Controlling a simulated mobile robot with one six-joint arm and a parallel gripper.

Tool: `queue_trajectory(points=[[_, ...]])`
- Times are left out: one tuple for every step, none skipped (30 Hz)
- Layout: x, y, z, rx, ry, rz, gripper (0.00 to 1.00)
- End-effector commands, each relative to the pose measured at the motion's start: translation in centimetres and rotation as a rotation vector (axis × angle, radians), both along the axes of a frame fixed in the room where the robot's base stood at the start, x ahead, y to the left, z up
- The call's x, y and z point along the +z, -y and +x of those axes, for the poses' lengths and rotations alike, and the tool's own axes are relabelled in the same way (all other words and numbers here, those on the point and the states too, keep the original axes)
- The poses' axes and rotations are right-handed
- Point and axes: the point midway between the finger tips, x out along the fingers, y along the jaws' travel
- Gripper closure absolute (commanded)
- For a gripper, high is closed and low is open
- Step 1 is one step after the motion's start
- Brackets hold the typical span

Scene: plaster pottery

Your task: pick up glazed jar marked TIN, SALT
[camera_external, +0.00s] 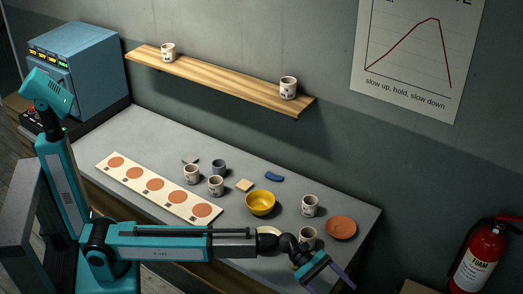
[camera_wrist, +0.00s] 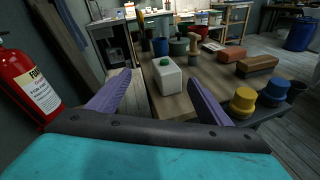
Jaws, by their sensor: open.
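Several similar off-white jars with small dark marks are in the external view; the lettering is too small to read, so I cannot tell which is TIN, SALT. On the grey table are a left jar (camera_external: 191,174), one beside it (camera_external: 216,187), a right jar (camera_external: 310,206) and a near jar (camera_external: 307,238) partly hidden by my arm. Two more stand on the wall shelf, a left one (camera_external: 168,52) and a right one (camera_external: 288,88). My gripper (camera_external: 332,284) is open near the table's front right edge. Its purple fingers are apart and empty in the wrist view (camera_wrist: 158,78).
A yellow bowl (camera_external: 260,203), terracotta plate (camera_external: 341,228), blue cup (camera_external: 218,167) and strip with orange discs (camera_external: 130,175) are on the table (camera_external: 160,134). The wrist view faces another bench with a white green-capped bottle (camera_wrist: 168,78). A fire extinguisher (camera_external: 478,255) is at right.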

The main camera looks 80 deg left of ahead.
Motion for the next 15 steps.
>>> queue_trajectory(points=[[-0.1, -2.1, 0.4, 0.016, -0.006, -0.002, 0.28], [-0.2, -3.3, 0.6, 0.024, -0.009, -0.004, 0.28], [-0.3, -4.7, 0.9, 0.034, -0.013, -0.005, 0.28], [-0.4, -5.8, 1.1, 0.042, -0.016, -0.007, 0.28], [-0.5, -6.8, 1.2, 0.048, -0.020, -0.010, 0.28], [-0.6, -8.3, 1.4, 0.058, -0.024, -0.013, 0.28], [-0.6, -9.3, 1.5, 0.066, -0.027, -0.014, 0.28], [-0.7, -10.4, 1.6, 0.073, -0.030, -0.017, 0.28], [-0.8, -11.8, 1.7, 0.082, -0.034, -0.019, 0.28], [-0.9, -12.9, 1.7, 0.090, -0.037, -0.021, 0.28], [-1.0, -13.9, 1.8, 0.097, -0.040, -0.023, 0.28], [-1.1, -15.3, 1.8, 0.106, -0.044, -0.026, 0.28], [-1.2, -16.4, 1.8, 0.114, -0.047, -0.028, 0.28], [-1.2, -17.5, 1.8, 0.122, -0.049, -0.031, 0.28], [-1.3, -18.9, 1.8, 0.131, -0.053, -0.033, 0.28]])
